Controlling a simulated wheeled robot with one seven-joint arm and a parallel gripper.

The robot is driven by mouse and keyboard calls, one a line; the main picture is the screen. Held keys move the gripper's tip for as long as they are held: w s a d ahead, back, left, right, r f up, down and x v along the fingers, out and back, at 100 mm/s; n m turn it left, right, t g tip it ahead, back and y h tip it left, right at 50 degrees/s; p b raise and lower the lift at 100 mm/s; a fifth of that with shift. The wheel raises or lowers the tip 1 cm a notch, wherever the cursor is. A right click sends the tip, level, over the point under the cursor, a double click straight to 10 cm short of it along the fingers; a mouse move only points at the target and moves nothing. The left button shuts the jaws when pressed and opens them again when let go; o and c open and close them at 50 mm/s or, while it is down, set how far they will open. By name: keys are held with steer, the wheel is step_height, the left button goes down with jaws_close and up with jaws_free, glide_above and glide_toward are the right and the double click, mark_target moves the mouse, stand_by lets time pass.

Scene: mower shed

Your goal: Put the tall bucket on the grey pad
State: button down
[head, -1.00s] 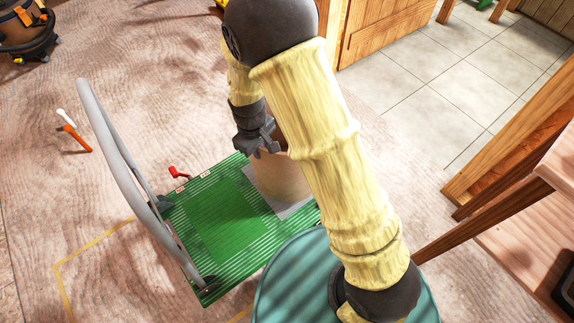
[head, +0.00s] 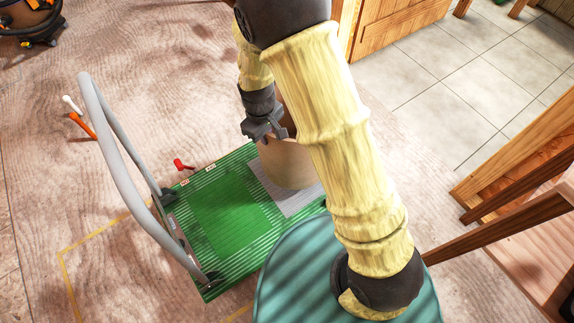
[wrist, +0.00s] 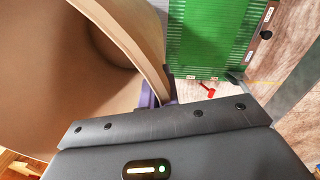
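The tall bucket (head: 290,165) is tan and upright, partly hidden behind my arm in the head view. Its base is over the grey pad (head: 299,204), whose near strip shows bare; I cannot tell whether it touches the pad. The pad lies on the right part of a green platform trolley (head: 222,222). My gripper (head: 272,136) is at the bucket's left rim. In the wrist view the bucket (wrist: 60,75) fills the left side, and its rim runs down between the purple fingertips (wrist: 155,97), which look closed on it. The fingertips are partly hidden.
The trolley's grey handle (head: 112,155) rises at its left, with a red lever (head: 183,164) at the far edge. A teal round surface (head: 295,280) is in front. Wooden furniture (head: 515,205) stands at the right. An orange-handled tool (head: 82,125) lies on the open floor at left.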

mark_target(268, 152)
step_height(268, 152, down, 6)
steer(key=shift+r+b, duration=0.1)
steer(key=shift+b, duration=0.9)
step_height(268, 152, down, 4)
steer(key=shift+r+b, duration=0.15)
steer(key=shift+b, duration=0.65)
steer(key=c, duration=2.1)
jaws_free()
steer(key=shift+f, duration=0.2)
steer(key=o, duration=0.4)
steer(key=shift+r, duration=0.1)
